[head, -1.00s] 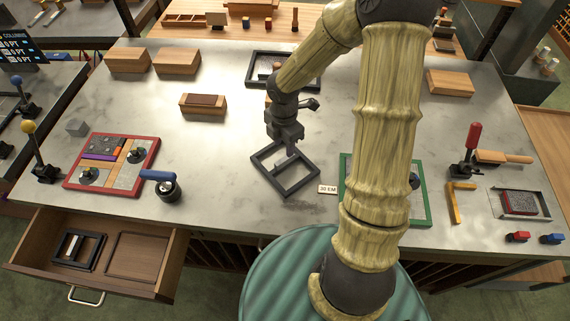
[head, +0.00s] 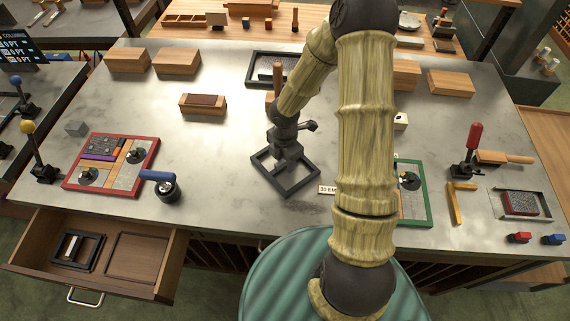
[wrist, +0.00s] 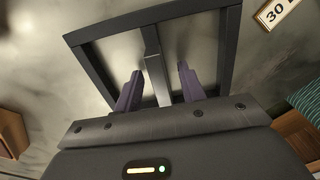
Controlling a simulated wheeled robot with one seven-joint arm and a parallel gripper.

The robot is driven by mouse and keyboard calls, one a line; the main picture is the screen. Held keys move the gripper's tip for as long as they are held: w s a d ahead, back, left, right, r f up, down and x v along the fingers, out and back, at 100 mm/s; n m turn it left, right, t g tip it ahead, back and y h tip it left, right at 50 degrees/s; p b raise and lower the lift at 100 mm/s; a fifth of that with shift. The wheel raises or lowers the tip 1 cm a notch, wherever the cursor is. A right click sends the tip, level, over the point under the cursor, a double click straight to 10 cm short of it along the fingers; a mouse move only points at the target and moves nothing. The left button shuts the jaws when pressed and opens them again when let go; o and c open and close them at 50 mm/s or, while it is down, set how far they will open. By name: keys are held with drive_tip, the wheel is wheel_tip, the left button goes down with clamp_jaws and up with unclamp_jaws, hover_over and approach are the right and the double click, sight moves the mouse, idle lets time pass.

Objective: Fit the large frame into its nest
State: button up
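The large frame (head: 299,189) is a dark grey, tilted square lying on the metal worktop, left of the green-edged board. In the wrist view the frame (wrist: 224,50) has a lighter bar (wrist: 153,50) across its middle. My gripper (head: 286,164) is low over the frame's middle. In the wrist view its two purple fingers (wrist: 160,78) are apart, one on each side of the bar, with visible gaps. An open drawer (head: 171,268) at the front left has an empty shallow recess (head: 137,259) and, left of it, a smaller dark frame (head: 64,247).
A red-edged board (head: 155,153) with parts lies left, beside a blue-handled tool (head: 158,176). A green-edged board (head: 428,205) is partly hidden behind my arm. A "30 EM" label (wrist: 277,14) is close to the frame.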

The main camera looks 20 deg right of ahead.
idle(0.5)
clamp_jaws()
idle(1.3)
